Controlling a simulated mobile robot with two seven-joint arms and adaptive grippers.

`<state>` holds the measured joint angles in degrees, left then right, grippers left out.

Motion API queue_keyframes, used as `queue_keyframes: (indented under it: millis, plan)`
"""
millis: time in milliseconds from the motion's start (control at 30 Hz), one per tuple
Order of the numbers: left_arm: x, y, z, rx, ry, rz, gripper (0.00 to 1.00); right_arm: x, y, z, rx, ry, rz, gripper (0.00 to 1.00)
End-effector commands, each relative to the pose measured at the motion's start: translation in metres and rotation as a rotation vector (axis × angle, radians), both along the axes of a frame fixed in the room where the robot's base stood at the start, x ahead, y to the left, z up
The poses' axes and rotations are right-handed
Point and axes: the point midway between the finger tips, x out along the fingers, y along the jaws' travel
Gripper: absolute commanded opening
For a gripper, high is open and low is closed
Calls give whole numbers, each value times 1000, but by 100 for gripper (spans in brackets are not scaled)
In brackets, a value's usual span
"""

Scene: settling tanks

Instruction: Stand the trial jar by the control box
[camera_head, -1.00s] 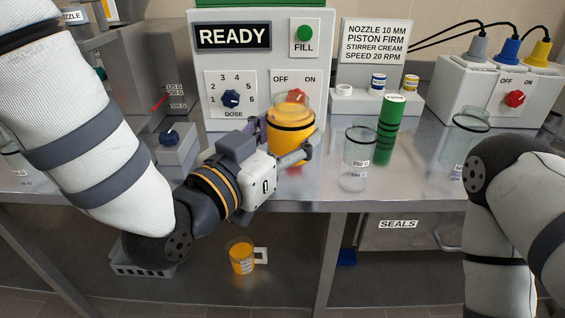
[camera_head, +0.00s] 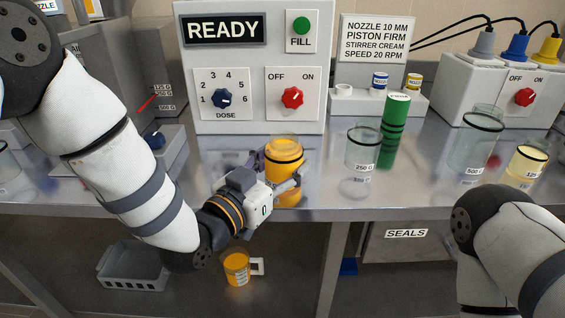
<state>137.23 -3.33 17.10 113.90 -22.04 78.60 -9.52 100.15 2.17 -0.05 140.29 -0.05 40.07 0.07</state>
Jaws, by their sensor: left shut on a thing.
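A clear jar with orange contents and a dark band (camera_head: 284,152), which I take for the trial jar, is upright in my left gripper (camera_head: 278,185). The fingers are shut around its lower part and partly hide it. It is near the counter's front edge, in front of the white box marked READY (camera_head: 250,115), which has a dose dial and a red OFF/ON knob. I cannot tell whether its base touches the counter. Only the elbow part of my right arm shows at the lower right; its gripper is out of view.
Right of the held jar stand an empty 250 G jar (camera_head: 362,150), a green cylinder (camera_head: 394,130), a larger clear jar (camera_head: 478,145) and a pale yellow jar (camera_head: 525,165). A white switch box with plugs (camera_head: 490,90) is behind.

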Motion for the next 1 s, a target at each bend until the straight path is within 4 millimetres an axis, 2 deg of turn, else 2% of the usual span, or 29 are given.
queue_keyframes:
  millis: [33, 67, 133, 167, 433, 533, 667, 900, 1000]
  plan:
    - [0, 0, -3, 0, 1, 0, 22, -1, 0, -1, 0, 3, 0, 0]
    - [0, 0, -4, 0, 2, 0, 57, -1, 0, -1, 0, 3, 0, 0]
    - [0, 0, -3, 1, 2, 0, 72, -1, 0, -1, 0, 2, 0, 0]
    - [0, 0, -3, 1, 2, 0, 74, 0, 0, -1, 0, 2, 0, 0]
    - [0, 0, -2, 1, 1, 0, 74, 0, 0, -1, 0, 2, 0, 0]
    - [-1, 0, 4, 0, -1, 0, 74, 1, 0, 1, 0, -4, 0, 0]
    - [-21, 13, 3, 0, 2, -1, 74, 4, 0, 4, 0, -13, 0, 0]
    - [-73, 49, 2, 1, 4, 1, 74, 9, 0, 9, 0, -31, 0, 0]
    - [-88, 59, 1, 1, 3, 0, 74, 9, 0, 10, 1, -32, 0, 0]
